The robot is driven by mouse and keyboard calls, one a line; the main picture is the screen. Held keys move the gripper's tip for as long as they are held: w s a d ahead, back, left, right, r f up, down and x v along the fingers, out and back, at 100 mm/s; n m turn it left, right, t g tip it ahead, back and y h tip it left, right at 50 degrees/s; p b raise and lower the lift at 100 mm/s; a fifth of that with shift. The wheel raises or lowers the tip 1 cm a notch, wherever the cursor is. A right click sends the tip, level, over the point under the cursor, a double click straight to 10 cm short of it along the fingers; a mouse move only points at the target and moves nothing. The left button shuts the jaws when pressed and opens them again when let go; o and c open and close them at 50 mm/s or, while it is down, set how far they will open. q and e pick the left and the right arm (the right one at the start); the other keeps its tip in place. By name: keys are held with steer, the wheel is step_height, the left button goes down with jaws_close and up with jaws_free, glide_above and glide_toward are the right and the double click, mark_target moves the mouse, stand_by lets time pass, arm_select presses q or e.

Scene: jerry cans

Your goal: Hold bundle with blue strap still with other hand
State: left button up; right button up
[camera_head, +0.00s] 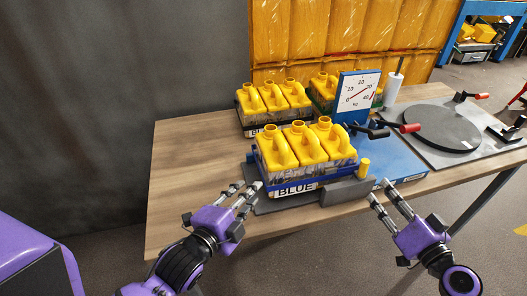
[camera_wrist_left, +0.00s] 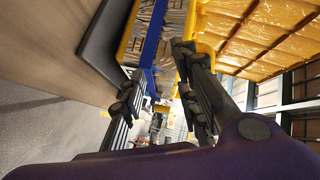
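The bundle with the blue strap (camera_head: 303,155) is several yellow jerry cans in clear wrap, with a blue band and a "BLUE" label. It stands upright on a dark grey plate at the table's front. My left gripper (camera_head: 246,188) is at the bundle's front left corner with its fingers apart. In the left wrist view the blue strap (camera_wrist_left: 152,35) shows beyond the spread fingers of my left gripper (camera_wrist_left: 158,72); I cannot tell whether they touch it. My right gripper (camera_head: 382,193) is open and empty, right of the bundle, in front of the table edge.
Another bundle of yellow cans (camera_head: 273,100) stands behind on the wooden table (camera_head: 190,160), with more cans behind the dial scale (camera_head: 358,92). A round turntable (camera_head: 440,128) is at right. The table's left part is clear.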

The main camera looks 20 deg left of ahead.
mark_target(279, 141)
arm_select(q)
steer(key=w+d+r+m+h, duration=0.1)
steer(key=w+r+m+h, duration=0.1)
steer(key=w+r+m, duration=0.5)
steer(key=shift+n, duration=0.3)
steer(key=x, duration=0.3)
steer(key=r+x, duration=0.1)
steer(key=x, duration=0.5)
steer(key=shift+w+r, duration=0.2)
steer(key=shift+w, duration=0.05)
steer(key=shift+c, duration=0.5)
jaws_close()
